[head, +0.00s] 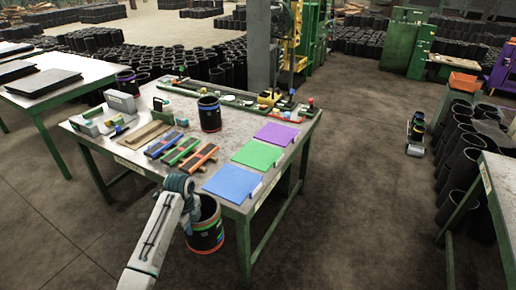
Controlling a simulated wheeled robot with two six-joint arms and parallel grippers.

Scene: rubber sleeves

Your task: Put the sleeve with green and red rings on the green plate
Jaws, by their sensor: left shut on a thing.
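My left gripper (189,200) is shut on a black sleeve (207,222) at the front edge of the table. The sleeve hangs roughly upright, with coloured rings that look green and red; its left part is hidden by my gripper. The green plate (258,154) lies flat and empty on the right part of the table, up and to the right of the held sleeve. My right gripper is not in view.
The blue plate (231,183) lies nearest the held sleeve, and the purple plate (276,134) lies beyond the green one; both are empty. Wooden racks (182,150) with coloured edges and grey tools (122,101) fill the table's left side. A parts rail runs along the back edge.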

